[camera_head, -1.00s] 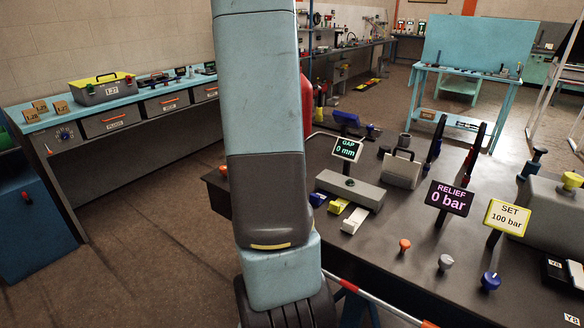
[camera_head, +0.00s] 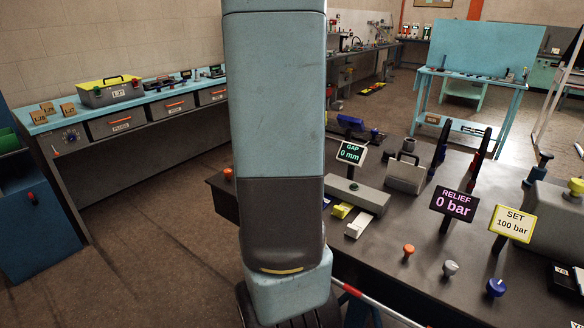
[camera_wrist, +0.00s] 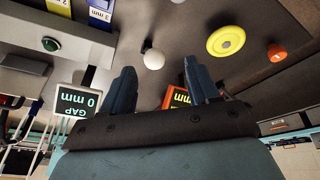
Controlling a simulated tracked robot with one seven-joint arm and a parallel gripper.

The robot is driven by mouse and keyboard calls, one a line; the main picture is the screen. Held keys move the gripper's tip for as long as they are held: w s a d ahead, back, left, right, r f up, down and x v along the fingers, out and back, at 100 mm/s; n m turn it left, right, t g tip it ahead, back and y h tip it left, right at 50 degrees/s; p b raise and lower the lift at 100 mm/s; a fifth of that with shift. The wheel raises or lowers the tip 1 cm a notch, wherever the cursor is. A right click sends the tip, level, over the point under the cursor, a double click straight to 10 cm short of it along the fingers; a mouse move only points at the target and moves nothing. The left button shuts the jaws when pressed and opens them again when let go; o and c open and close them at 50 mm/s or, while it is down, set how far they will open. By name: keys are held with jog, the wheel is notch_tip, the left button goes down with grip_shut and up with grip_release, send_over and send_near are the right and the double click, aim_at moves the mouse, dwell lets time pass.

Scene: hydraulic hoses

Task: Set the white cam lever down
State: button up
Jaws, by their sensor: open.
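A white round knob (camera_wrist: 154,59) on a short dark stem shows in the wrist view, and it may be the end of the white cam lever. It appears between and just beyond the fingertips of my gripper (camera_wrist: 157,75). My gripper is open, with a clear gap between its dark fingers. I cannot tell how far the knob is from the fingers. In the head view my own arm hides the gripper and that part of the bench.
A yellow disc (camera_wrist: 226,40) and an orange knob (camera_wrist: 277,53) stand to the right of the white knob. The GAP display (camera_wrist: 77,101) is at left, and an orange-framed display (camera_wrist: 178,97) shows behind the fingers. A white block (camera_head: 357,224) lies by the grey block (camera_head: 352,194).

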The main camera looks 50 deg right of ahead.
jog(key=v, duration=0.7)
jog(key=shift+f, duration=0.1)
dwell(0.4)
